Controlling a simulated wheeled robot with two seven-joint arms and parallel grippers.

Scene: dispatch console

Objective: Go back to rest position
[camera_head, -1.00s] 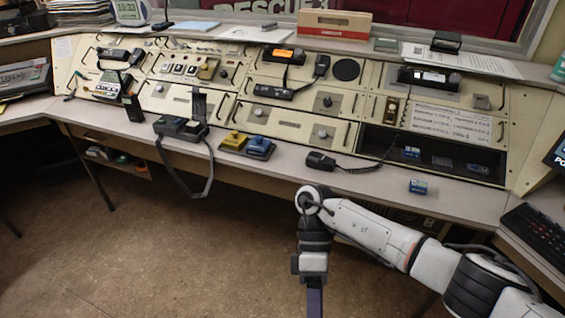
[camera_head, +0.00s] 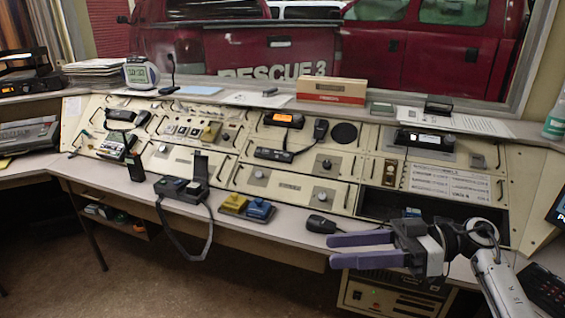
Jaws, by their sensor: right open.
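My right gripper (camera_head: 331,251) is at the lower right, in front of the desk's front edge. Its arm comes in from the lower right. Its two long purple fingers point left and are apart, with nothing between them. The gripper hides part of the desk edge and of the open bay in the console behind it. My left gripper is not in view.
The console (camera_head: 200,160) spans the desk. A black handset (camera_head: 319,224) lies just beyond the fingers. Yellow and blue blocks (camera_head: 259,211) and a strapped device (camera_head: 181,188) stand near the front edge. A keyboard (camera_head: 545,290) is at the lower right.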

